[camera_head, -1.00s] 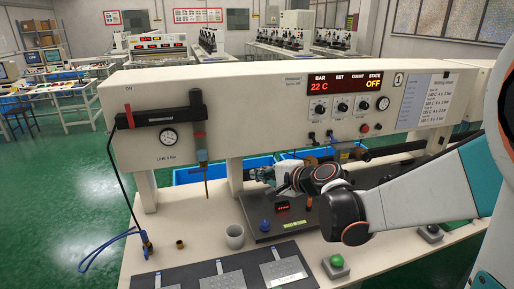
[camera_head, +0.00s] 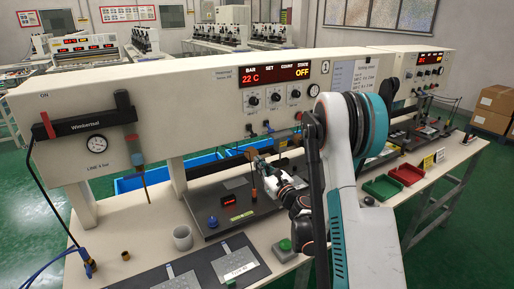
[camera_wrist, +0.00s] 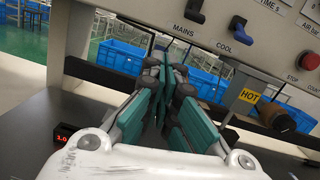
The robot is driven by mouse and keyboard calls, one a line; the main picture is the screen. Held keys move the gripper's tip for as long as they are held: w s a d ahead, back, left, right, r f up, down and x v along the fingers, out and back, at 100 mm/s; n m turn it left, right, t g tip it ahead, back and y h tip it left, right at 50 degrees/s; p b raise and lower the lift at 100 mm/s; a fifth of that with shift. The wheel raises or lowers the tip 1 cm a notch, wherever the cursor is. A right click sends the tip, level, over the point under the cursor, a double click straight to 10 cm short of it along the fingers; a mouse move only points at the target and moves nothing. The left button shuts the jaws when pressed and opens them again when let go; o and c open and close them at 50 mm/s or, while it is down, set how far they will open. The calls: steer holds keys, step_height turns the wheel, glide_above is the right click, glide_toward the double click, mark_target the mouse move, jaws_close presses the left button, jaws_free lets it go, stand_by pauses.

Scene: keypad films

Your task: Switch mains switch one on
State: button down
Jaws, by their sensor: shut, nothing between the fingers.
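My gripper (camera_wrist: 165,75) is shut and empty, below and in front of the panel, apart from the switch. In the head view my gripper (camera_head: 256,158) is under the machine's beam, and the small switches (camera_head: 249,128) are on the beam's lower edge. The display (camera_head: 275,74) reads 22 C and OFF.
A HOT label (camera_wrist: 249,95) and a brown knob (camera_wrist: 277,118) are right of my gripper in the wrist view. A second machine is at the right.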

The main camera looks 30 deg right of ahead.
mark_target(252, 132)
steer(key=shift+s+d+f+m+h, duration=0.15)
steer(key=shift+d+f+m+h, duration=0.1)
steer(key=shift+d+f+m, duration=0.25)
steer(key=shift+s+d+f+m+h, duration=0.15)
steer(key=shift+d+f+m+h, duration=0.2)
steer(key=shift+d, duration=0.3)
steer(key=shift+r, duration=0.15)
steer(key=w+r, duration=0.2)
steer(key=w, duration=0.8)
steer(key=s+r, duration=0.2)
steer(key=r, duration=0.1)
steer(key=shift+a+r, duration=0.15)
steer(key=shift+s+r+p, duration=0.15)
steer(key=shift+p, duration=0.3)
